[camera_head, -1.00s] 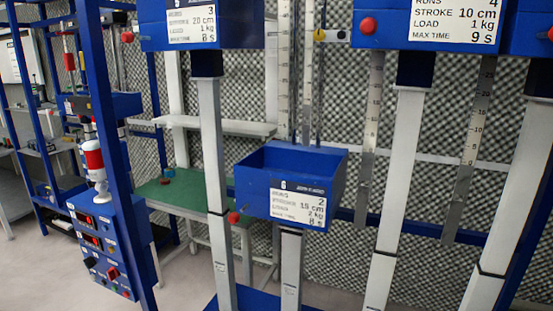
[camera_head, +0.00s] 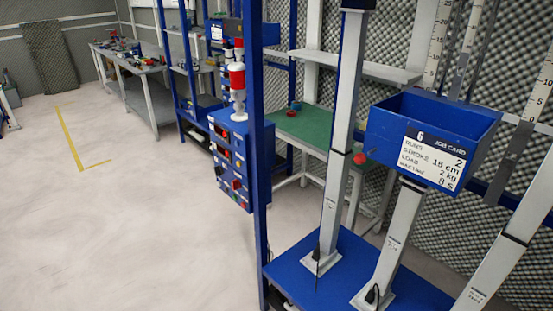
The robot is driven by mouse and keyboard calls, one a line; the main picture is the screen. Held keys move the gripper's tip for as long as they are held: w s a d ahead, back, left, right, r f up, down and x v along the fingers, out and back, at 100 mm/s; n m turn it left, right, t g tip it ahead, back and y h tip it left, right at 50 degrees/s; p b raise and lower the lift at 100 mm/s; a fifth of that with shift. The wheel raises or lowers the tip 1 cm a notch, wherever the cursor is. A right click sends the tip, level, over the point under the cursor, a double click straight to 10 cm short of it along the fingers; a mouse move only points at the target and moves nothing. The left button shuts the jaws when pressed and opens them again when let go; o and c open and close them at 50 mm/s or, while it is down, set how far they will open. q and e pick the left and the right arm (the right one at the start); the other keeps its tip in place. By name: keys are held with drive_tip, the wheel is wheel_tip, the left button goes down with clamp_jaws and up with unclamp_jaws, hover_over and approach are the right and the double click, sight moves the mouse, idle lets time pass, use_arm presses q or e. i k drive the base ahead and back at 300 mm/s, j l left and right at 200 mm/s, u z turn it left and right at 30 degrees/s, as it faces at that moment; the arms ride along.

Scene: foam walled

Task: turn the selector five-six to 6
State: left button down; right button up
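A blue control box (camera_head: 232,165) with red lit displays and several knobs and buttons on its front hangs by the blue rack post, left of centre. The selector five-six cannot be told apart from the other controls at this size. Neither of my grippers is in view.
A blue post (camera_head: 258,200) stands just right of the control box. A blue base plate (camera_head: 330,270) carries the columns. A green-topped table (camera_head: 310,128) stands behind. The pale floor (camera_head: 120,230) at the left is clear, with a yellow line (camera_head: 70,140).

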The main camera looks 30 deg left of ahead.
sight(219, 171)
drive_tip(key=i+j+u, duration=0.1)
drive_tip(key=u, duration=0.3)
drive_tip(key=i+j+u, duration=0.1)
drive_tip(key=u, duration=0.35)
drive_tip(key=i+u, duration=0.15)
drive_tip(key=u, duration=0.25)
